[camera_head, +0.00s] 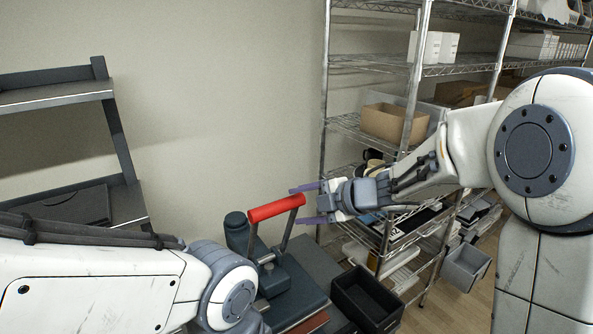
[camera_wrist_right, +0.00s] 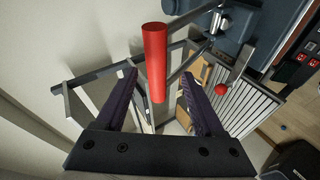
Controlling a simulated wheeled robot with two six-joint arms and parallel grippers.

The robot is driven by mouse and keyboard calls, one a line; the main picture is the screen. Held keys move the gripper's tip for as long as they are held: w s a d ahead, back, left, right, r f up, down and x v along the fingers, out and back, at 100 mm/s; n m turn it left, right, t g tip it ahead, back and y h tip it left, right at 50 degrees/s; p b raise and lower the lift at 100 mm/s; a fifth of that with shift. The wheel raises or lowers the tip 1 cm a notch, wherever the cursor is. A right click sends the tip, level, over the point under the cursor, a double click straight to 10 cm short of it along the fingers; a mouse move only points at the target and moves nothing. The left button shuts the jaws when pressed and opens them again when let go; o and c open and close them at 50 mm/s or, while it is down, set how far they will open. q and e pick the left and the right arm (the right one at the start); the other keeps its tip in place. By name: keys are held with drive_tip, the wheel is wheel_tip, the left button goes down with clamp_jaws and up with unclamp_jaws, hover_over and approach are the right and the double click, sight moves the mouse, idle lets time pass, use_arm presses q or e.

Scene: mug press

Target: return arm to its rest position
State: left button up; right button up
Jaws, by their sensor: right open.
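My right gripper (camera_head: 297,205) is open, with two purple fingers pointing left at the red handle of the mug press. The red handle (camera_head: 276,208) sits on top of a metal lever, raised above the dark blue-grey press (camera_head: 290,290). In the right wrist view the red handle (camera_wrist_right: 154,60) appears between and beyond the open fingers (camera_wrist_right: 160,85); no contact shows. My left arm crosses the lower left of the head view and hides part of the press; its gripper is out of view.
A black bin (camera_head: 367,297) stands right of the press. A wire shelf rack (camera_head: 415,70) with boxes, including a cardboard box (camera_head: 392,122), stands behind my right arm. A dark shelf unit (camera_head: 110,130) is at the left. Bare wall lies between them.

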drive_tip(key=s+f+m+g+h+b, duration=0.2)
drive_tip(key=s+f+m, duration=0.3)
drive_tip(key=s, duration=0.5)
drive_tip(key=s+d+f+m+g+h+b, duration=0.1)
drive_tip(key=s+f+m+g+h+b, duration=0.2)
drive_tip(key=s+f+m, duration=0.3)
drive_tip(key=s+f+m+g+h+b, duration=0.2)
drive_tip(key=s+f+m, duration=0.4)
drive_tip(key=s, duration=1)
drive_tip(key=shift+s+d+f+g+h+b, duration=0.2)
drive_tip(key=shift+d+f+g+h+b, duration=0.15)
drive_tip(key=shift+h+b, duration=0.2)
